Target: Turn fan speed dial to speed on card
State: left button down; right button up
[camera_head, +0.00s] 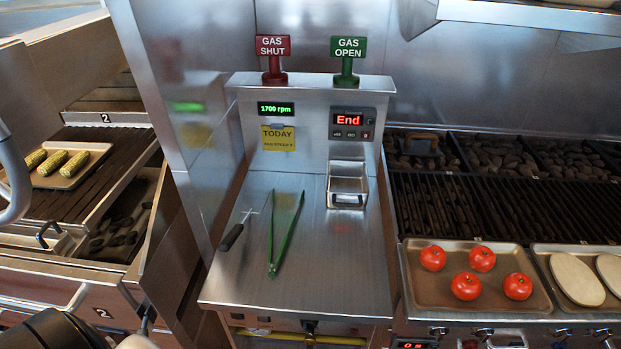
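The yellow card (278,138) is on the steel back panel. It reads TODAY, with a smaller line below that is too small to read surely. Above it a green display (276,109) shows 1700 rpm. I cannot make out a fan speed dial for certain. Small dark fittings (310,326) show under the counter's front edge, partly cut off by the frame. Neither gripper can be made out. Dark and grey parts at the lower left look like my arm.
The steel counter (345,270) holds green tongs (285,235), a black-handled tool (233,236) and a small steel basket (347,186). A red timer (350,120) reads End. Gas signs in red (272,48) and green (348,48) stand above. A tomato tray (420,290) sits right.

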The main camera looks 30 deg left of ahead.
aim_at(309, 326)
jog(key=u, duration=1.05)
